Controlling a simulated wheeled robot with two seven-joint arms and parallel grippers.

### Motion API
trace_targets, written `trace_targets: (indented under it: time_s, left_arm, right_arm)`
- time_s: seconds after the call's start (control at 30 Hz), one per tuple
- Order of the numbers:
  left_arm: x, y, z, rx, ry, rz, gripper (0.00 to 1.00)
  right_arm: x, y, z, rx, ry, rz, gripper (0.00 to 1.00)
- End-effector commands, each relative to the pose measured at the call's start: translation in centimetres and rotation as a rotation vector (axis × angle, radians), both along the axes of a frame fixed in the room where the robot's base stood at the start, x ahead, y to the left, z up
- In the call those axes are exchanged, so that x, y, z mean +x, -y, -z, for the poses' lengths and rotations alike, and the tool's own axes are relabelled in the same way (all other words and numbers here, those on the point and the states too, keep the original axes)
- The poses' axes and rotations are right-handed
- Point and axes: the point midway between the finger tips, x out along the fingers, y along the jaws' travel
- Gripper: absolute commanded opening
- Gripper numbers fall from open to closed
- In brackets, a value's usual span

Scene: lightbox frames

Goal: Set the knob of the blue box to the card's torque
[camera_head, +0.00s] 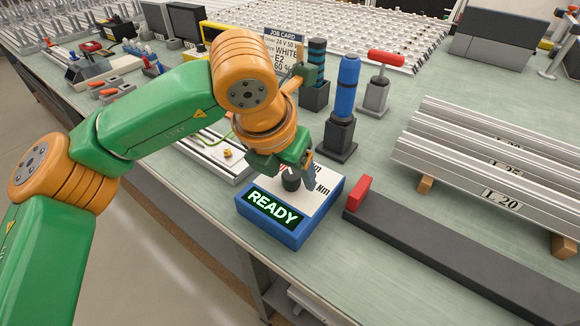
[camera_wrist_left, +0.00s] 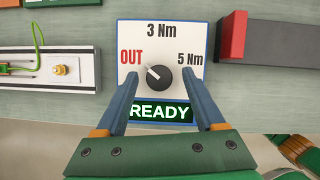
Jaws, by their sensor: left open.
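The blue box (camera_head: 297,228) sits near the front edge of the bench, its green display lit with READY. Its white top (camera_wrist_left: 135,35) reads OUT, 3 Nm and 5 Nm. The dark round knob (camera_wrist_left: 158,78) has a white mark pointing up-left, towards OUT; the knob also shows in the head view (camera_head: 291,181). My left gripper (camera_wrist_left: 160,77) is open, with one finger on each side of the knob and gaps visible between. The job card (camera_head: 286,50) shows WHITE, E2 and 60 %; my arm hides its lower part, and I read no torque on it.
A dark bar with a red end block (camera_head: 358,193) lies right of the box. Aluminium profiles (camera_head: 490,165) rest on wooden blocks farther right. A blue-handled tool (camera_head: 346,90) stands behind the box. A pale rail (camera_wrist_left: 50,72) with a green wire lies to its left.

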Motion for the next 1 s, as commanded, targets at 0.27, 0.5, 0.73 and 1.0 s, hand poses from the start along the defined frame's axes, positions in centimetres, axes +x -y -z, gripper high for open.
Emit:
trace_targets:
  time_s: [0.27,0.5,0.73,1.0]
  left_arm:
    - [0.04,0.01,0.06,0.0,0.001,0.0,0.52]
    - [0.05,0.02,0.04,-0.002,0.0,-0.001,0.0]
    - [0.07,-0.02,0.03,-0.002,0.001,0.019,0.0]
    - [0.16,-0.09,-0.01,-0.004,0.001,0.159,0.0]
  right_arm:
    - [0.33,-0.01,-0.02,0.001,0.007,0.0,0.5]
    - [0.4,-0.01,-0.01,0.001,0.008,0.0,0.5]
    - [0.44,0.0,0.0,0.001,0.009,0.0,0.5]
    - [0.46,0.0,0.07,0.0,0.009,0.0,0.5]
